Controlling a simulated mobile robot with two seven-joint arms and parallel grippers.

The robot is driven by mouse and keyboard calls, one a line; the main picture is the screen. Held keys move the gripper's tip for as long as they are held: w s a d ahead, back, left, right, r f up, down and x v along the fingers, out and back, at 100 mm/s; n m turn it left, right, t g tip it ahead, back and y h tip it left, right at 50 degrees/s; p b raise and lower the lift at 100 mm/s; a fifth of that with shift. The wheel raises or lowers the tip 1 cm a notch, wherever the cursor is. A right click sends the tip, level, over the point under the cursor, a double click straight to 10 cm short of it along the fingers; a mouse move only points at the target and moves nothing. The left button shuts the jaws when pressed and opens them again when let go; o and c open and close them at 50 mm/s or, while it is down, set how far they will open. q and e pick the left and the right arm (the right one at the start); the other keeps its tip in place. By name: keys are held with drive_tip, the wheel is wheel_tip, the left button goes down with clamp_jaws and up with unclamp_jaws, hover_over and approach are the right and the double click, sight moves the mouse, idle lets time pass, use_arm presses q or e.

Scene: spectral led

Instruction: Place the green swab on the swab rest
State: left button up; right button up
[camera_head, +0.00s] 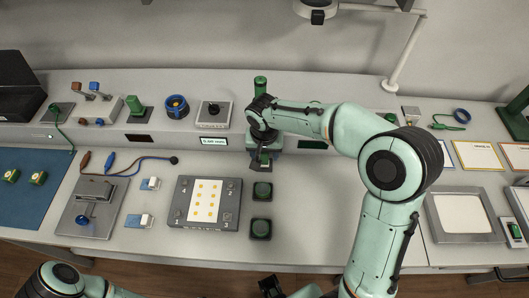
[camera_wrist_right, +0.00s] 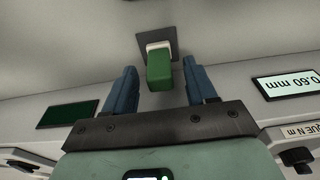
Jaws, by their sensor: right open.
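The green swab (camera_wrist_right: 159,72), a green block with a white end, shows in the right wrist view. Its white end is at a dark square pad (camera_wrist_right: 168,36), which looks like the swab rest; I cannot tell whether they touch. In the head view the swab (camera_head: 265,158) is mostly hidden by my right wrist. My right gripper (camera_wrist_right: 163,88) is open, with one blue finger on each side of the swab and a gap to each. It also shows in the head view (camera_head: 263,164). A dark part at the bottom edge looks like my left gripper (camera_head: 270,286); its jaws are unclear.
A raised shelf with displays (camera_head: 213,141) runs behind. The bench (camera_head: 318,205) right of the domes is clear.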

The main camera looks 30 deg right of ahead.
wheel_tip(320, 180, up, 11)
drive_tip(key=s+p, duration=0.1)
drive_tip(key=shift+s+a+r, duration=0.15)
drive_tip(key=shift+a+r, duration=0.05)
drive_tip(key=shift+a, duration=0.25)
drive_tip(key=shift+f, duration=0.1)
